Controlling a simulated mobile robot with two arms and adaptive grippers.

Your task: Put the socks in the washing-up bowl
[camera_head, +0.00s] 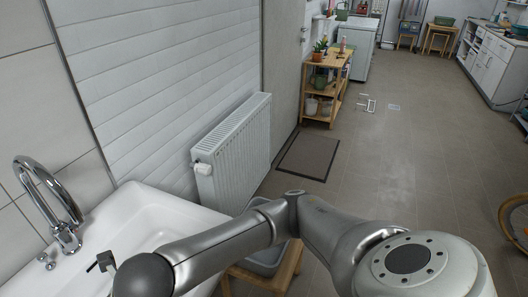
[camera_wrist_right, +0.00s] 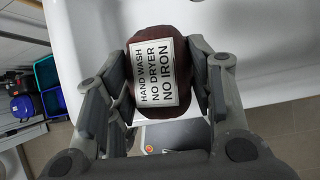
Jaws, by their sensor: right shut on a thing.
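My right gripper (camera_wrist_right: 168,88) is shut on a dark maroon, rounded bundle (camera_wrist_right: 150,112), which looks like rolled socks. Its white label reads "HAND WASH NO DRYER NO IRON". In the right wrist view the bundle is held beside a white sink edge. In the head view my arm reaches left towards the white sink (camera_head: 185,212), and the gripper is mostly hidden behind it. A grey tub (camera_head: 266,262), seemingly the washing-up bowl, stands on a wooden stool (camera_head: 287,271) right of the sink, partly hidden by my arm. My left gripper is not in view.
A chrome tap (camera_head: 62,215) rises at the sink's left. A white radiator (camera_head: 232,150) is on the wall behind, with a dark mat (camera_head: 308,155) beyond it. A wooden shelf (camera_head: 328,88) with pots stands farther back. The floor to the right is mostly clear.

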